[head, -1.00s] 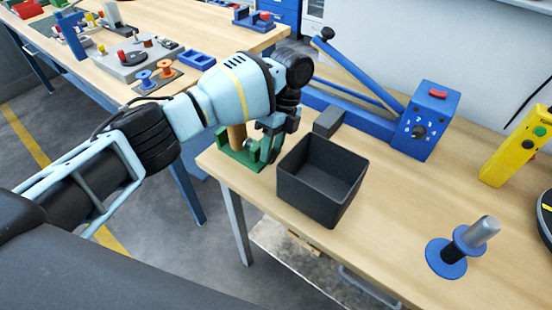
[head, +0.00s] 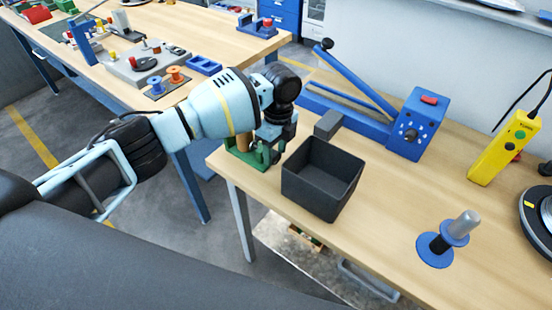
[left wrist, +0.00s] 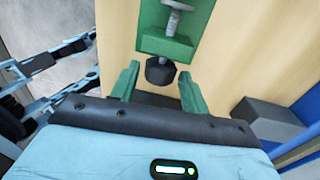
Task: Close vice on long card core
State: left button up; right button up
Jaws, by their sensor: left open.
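The green vice (head: 258,157) stands at the near left corner of the workbench, mostly hidden behind my left arm. A small tan part of what looks like the long card core (head: 239,142) shows above it, upright. In the left wrist view the vice (left wrist: 178,45) shows as a green block with a metal screw and a dark knob (left wrist: 160,71). My left gripper (left wrist: 158,84) is open, its two green fingers apart, with the knob just beyond and between their tips. I cannot tell whether they touch it. The core cannot be made out in the wrist view.
A black open bin (head: 321,178) stands right beside the vice. A blue lever machine (head: 407,125) is behind it. A blue-flanged spindle (head: 447,240) and a yellow control box (head: 502,145) stand to the right. The bench between bin and spindle is clear.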

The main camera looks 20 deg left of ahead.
pick_arm(q)
jog(key=shift+r+t, duration=0.15)
jog(key=shift+t, duration=0.15)
jog(key=shift+f, duration=0.25)
pick_arm(e)
jog(key=shift+w+r, duration=0.5)
jog(key=shift+r, duration=0.05)
pick_arm(q)
jog(key=t+p, duration=0.1)
jog(key=r+t+h+p, duration=0.1)
jog(key=shift+s+a+t, duration=0.15)
jog(key=shift+s+t, duration=0.15)
jog(key=shift+s, duration=0.05)
jog(key=shift+s+f, duration=0.1)
jog(key=shift+f, duration=0.3)
jog(key=shift+f+t+h, duration=0.1)
jog(key=shift+t+h, duration=0.2)
jog(key=shift+t, duration=0.2)
pick_arm(e)
jog(key=w+r, duration=0.1)
jog(key=w+r+t, duration=0.1)
jog(key=r, duration=0.1)
jog(key=shift+r, duration=0.1)
jog(key=shift+w, duration=0.15)
